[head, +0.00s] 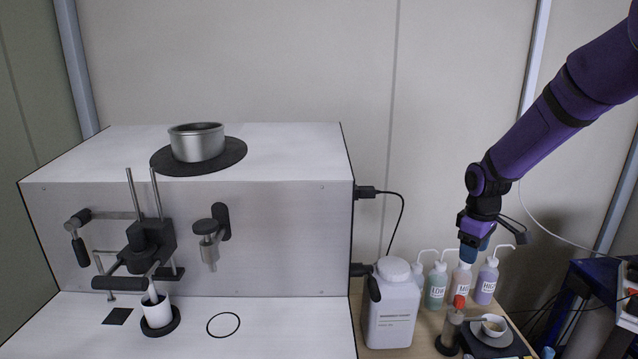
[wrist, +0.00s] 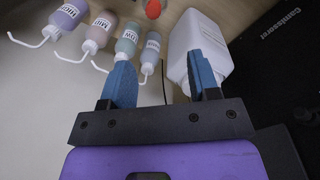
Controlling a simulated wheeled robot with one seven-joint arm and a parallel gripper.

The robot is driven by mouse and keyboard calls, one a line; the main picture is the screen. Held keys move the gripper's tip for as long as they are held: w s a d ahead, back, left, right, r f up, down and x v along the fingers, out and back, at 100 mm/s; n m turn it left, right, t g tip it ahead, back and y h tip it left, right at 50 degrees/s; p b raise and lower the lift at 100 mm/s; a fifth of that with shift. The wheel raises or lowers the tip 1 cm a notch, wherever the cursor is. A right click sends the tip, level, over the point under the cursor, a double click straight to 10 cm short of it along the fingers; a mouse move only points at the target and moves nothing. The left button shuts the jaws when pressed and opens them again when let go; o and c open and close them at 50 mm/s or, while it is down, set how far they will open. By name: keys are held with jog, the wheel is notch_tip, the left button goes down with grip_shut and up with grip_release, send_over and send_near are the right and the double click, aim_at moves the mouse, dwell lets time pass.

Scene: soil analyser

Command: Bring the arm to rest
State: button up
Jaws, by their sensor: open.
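My purple arm comes in from the upper right of the head view. My gripper (head: 474,244) hangs pointing down above the wooden side table, over the wash bottles and the small red-topped device. In the wrist view my gripper (wrist: 163,80) shows two blue fingers spread apart with nothing between them. Beyond the fingers are the wash bottles and the large white jug (wrist: 205,45). I cannot tell the exact height of the fingertips above the bottles.
The white analyser (head: 290,240) fills the left, with a metal pot (head: 197,142) on top and a white cup (head: 156,311) in front. The white jug (head: 391,310), wash bottles (head: 437,287), red-topped device (head: 453,325) and a small bowl on a scale (head: 494,326) crowd the side table.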

jog(key=s+a+r+m+t, duration=0.1)
jog(key=s+a+r+m, duration=0.1)
jog(key=s+r, duration=0.55)
jog(key=s+a+r+m+t, duration=0.1)
jog(key=s+a+r+m, duration=0.15)
jog(key=s+r, duration=0.55)
jog(key=s+a+r+m+t, duration=0.1)
jog(key=s+r, duration=0.1)
jog(key=s, duration=0.6)
jog(key=s+a+r+m+t, duration=0.1)
jog(key=s+a+r+m, duration=0.1)
jog(key=s, duration=0.6)
jog(key=shift+s+r+t+y, duration=0.3)
jog(key=shift+r, duration=0.4)
jog(key=shift+w+a, duration=0.1)
